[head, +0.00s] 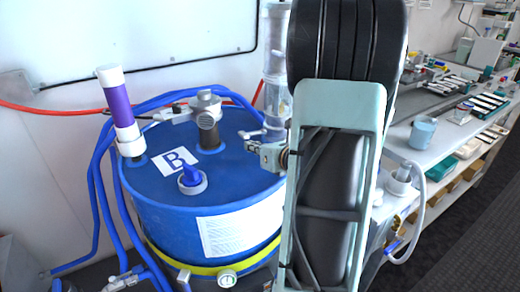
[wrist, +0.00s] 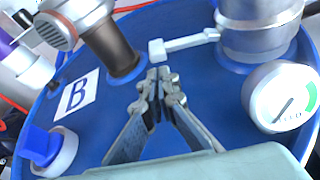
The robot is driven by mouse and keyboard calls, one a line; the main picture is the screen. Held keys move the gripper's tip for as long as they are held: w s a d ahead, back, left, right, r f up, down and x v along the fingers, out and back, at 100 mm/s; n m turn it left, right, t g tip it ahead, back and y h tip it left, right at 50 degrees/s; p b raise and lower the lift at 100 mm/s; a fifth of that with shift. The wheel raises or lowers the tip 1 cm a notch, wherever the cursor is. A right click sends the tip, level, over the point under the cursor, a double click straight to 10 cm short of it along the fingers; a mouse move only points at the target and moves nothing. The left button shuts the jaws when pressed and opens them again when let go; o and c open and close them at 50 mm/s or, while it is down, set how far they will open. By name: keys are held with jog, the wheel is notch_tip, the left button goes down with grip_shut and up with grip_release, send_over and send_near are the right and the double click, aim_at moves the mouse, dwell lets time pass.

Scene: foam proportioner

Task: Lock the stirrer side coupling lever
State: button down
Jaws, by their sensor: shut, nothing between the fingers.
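A small white lever (wrist: 188,43) sticks out to the left from a grey metal coupling (wrist: 258,38) on the blue drum's top in the wrist view. The lever also shows in the head view (head: 250,133), beside the clear and grey column (head: 276,95). I cannot tell for sure that this is the stirrer side coupling. In the head view my arm hides part of the column and drum.
The blue drum (head: 155,185) carries a "B" label (wrist: 77,94), a blue knob (head: 191,178), a dark pipe with a grey fitting (head: 208,118) and a purple tube (head: 118,105). A round gauge (wrist: 284,97) sits close right of my fingers. Blue hoses run behind the drum.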

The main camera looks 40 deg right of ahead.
jog(key=shift+x, duration=0.95)
jog(key=shift+r, duration=0.15)
jog(key=r+m+y+p, duration=0.1)
jog(key=r+p, duration=0.1)
jog(key=p, duration=0.1)
jog(key=shift+d+m, duration=0.1)
jog(key=shift+m, duration=0.2)
jog(key=r+m+p, duration=0.1)
jog(key=m+y+p, duration=0.1)
jog(key=p, duration=0.1)
jog(key=shift+s+d+r, duration=0.1)
jog(key=shift+d+r, duration=0.15)
jog(key=shift+r, duration=0.1)
jog(key=r+m+p, duration=0.1)
jog(key=p, duration=0.1)
jog(key=d+r+m+t+y+p, duration=0.1)
jog(key=p, duration=0.1)
jog(key=shift+d+m, duration=0.1)
jog(key=shift+m, duration=0.3)
jog(key=shift+d+r+m+t+y+p, duration=0.3)
jog(key=shift+d+m+y+p, duration=0.2)
jog(key=shift+m+p, duration=0.25)
jog(key=shift+s, duration=0.1)
